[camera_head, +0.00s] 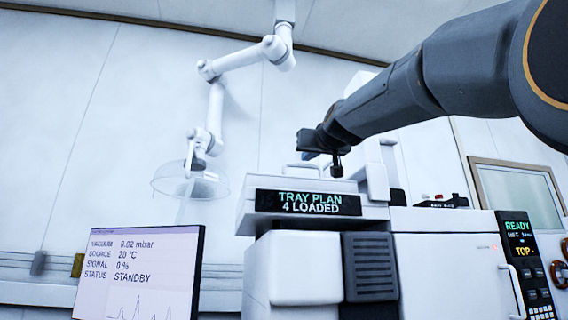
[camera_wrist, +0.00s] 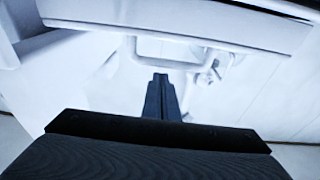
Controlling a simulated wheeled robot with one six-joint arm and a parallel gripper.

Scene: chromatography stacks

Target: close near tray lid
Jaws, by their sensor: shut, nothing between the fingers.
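My gripper (camera_head: 337,170) is over the top of the unit, just right of that handle. In the wrist view my gripper (camera_wrist: 161,80) is shut and empty, its fingertips close to a white bar handle (camera_wrist: 150,57) under a white panel (camera_wrist: 190,22). Contact with the handle is unclear.
A monitor (camera_head: 140,272) stands at lower left. A white cabinet (camera_head: 450,270) with a "READY" display (camera_head: 518,235) is at right. A white ceiling arm (camera_head: 215,110) with a clear dish (camera_head: 190,183) hangs behind. A dark vented block (camera_head: 370,267) sits below the tray unit.

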